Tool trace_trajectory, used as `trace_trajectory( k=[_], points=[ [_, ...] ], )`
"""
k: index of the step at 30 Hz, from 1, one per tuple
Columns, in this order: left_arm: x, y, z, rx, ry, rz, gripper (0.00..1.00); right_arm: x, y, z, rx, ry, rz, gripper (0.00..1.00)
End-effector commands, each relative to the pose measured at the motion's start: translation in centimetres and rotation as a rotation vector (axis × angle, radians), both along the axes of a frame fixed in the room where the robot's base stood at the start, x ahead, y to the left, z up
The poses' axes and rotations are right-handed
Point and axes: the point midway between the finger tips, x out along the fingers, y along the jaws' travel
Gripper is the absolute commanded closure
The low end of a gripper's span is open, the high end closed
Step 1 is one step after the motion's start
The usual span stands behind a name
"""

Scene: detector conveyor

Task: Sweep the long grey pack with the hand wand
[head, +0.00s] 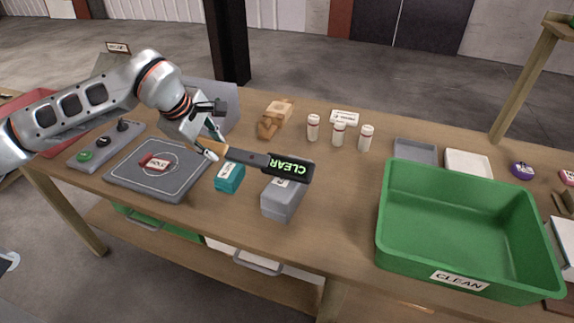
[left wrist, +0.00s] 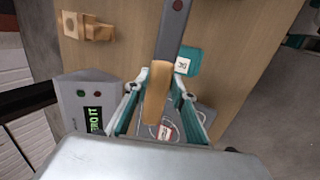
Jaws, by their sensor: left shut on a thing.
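My left gripper (head: 212,145) is shut on the tan handle of the hand wand (head: 285,167). The wand's dark paddle points right and shows CLEAR in green letters. The long grey pack (head: 283,203) lies on the table. The paddle overlaps its far upper part in the head view; I cannot tell the gap between them. In the left wrist view the wand (left wrist: 172,38) runs up from between the fingers of my left gripper (left wrist: 158,92), and the grey pack cannot be made out. My right gripper is not in view.
A teal pack (head: 230,178) sits left of the grey pack. A grey plate (head: 125,178) carries a red item. Several white bottles (head: 313,127) and a tan object (head: 275,118) stand behind. A green bin (head: 465,262) labelled CLEAN is at right. Bare table lies between pack and bin.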

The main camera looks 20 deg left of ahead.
Motion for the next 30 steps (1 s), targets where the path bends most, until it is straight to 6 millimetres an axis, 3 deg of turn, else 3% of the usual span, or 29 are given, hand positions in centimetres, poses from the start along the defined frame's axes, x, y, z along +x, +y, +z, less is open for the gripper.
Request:
trace_trajectory(
  k=[8, 24, 30],
  points=[
    [0.1, 0.0, 0.7, 0.000, -0.003, 0.000, 1.00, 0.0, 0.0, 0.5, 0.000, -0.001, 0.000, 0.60],
    [0.1, 0.0, 5.5, 0.000, -0.003, 0.000, 1.00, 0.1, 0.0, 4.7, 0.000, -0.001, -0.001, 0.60],
    [0.0, 0.0, 6.2, -0.001, -0.002, 0.001, 1.00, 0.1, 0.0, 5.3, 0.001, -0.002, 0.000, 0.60]
  ],
)
